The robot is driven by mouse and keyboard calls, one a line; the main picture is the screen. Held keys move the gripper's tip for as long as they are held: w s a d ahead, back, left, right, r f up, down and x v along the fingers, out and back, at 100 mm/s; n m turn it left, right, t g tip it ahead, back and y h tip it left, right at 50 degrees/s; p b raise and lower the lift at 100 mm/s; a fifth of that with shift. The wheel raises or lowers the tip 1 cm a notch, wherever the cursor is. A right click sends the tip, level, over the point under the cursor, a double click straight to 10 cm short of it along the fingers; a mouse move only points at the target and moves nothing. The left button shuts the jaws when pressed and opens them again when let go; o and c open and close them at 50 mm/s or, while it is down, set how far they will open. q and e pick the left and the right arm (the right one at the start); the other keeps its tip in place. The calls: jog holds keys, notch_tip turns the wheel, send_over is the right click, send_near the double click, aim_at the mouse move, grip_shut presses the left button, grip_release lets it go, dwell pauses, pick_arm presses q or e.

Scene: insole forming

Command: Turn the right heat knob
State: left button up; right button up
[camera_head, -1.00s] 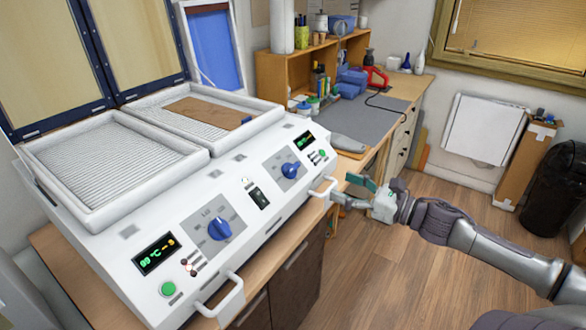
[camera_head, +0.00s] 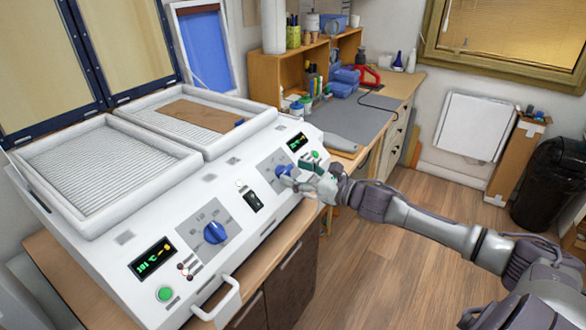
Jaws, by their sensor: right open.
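The right heat knob (camera_head: 283,170) is blue and sits on a grey dial panel of the white machine (camera_head: 128,229). My right gripper (camera_head: 295,180) is open, with its fingertips at this knob and covering part of it. I cannot tell whether the fingers touch it. The left heat knob (camera_head: 215,232) is also blue and is free. The right display (camera_head: 298,142) is lit above the right knob, its reading too small to tell. My left gripper is not in view.
A brown sheet (camera_head: 200,115) lies on the right heating bed under a raised lid. A white front handle (camera_head: 219,303) sticks out at the lower left. A workbench with a grey mat (camera_head: 352,122) stands behind. The wooden floor at right is open.

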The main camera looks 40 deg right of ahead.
jog(key=shift+w+a, duration=0.2)
jog(key=shift+w, duration=0.3)
jog(key=c, duration=1.2)
jog(key=shift+o, duration=0.2)
